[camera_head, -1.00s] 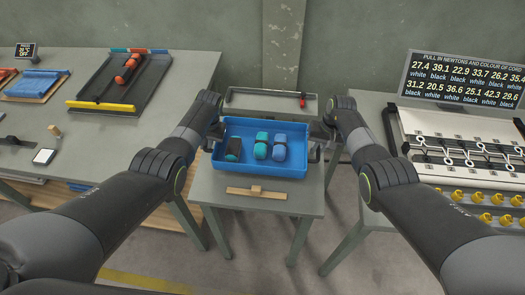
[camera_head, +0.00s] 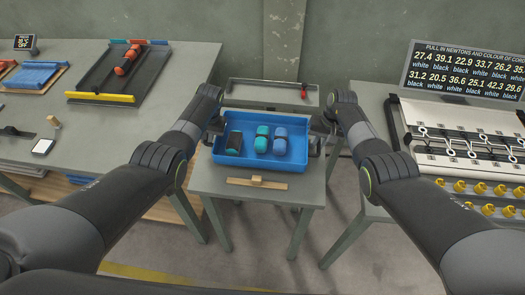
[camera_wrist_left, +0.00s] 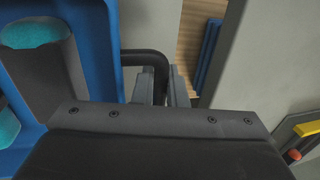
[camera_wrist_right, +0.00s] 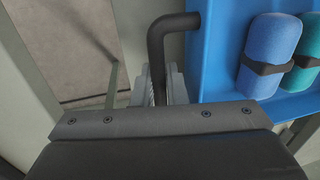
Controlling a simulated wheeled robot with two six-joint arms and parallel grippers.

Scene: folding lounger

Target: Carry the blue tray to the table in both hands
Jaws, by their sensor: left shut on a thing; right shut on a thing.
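The blue tray (camera_head: 218,158) is over a small grey table (camera_head: 290,190); I cannot tell whether its base touches the top. It looks about level and holds a dark cylinder with teal ends (camera_head: 234,141), a teal one (camera_head: 262,139) and a blue one (camera_head: 280,141), the last two with dark bands. My left gripper (camera_wrist_left: 163,88) is shut on the dark bent handle (camera_wrist_left: 145,55) at the tray's left side. My right gripper (camera_wrist_right: 162,88) is shut on the matching handle (camera_wrist_right: 156,48) at the right side. Both fingertips are partly hidden in the head view.
A wooden strip with a small block (camera_head: 257,183) lies in front of the tray. A shallow grey tray (camera_head: 245,91) with a red item is behind. A large bench (camera_head: 60,120) stands left; a bench with a peg board and screen (camera_head: 465,72) stands right.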

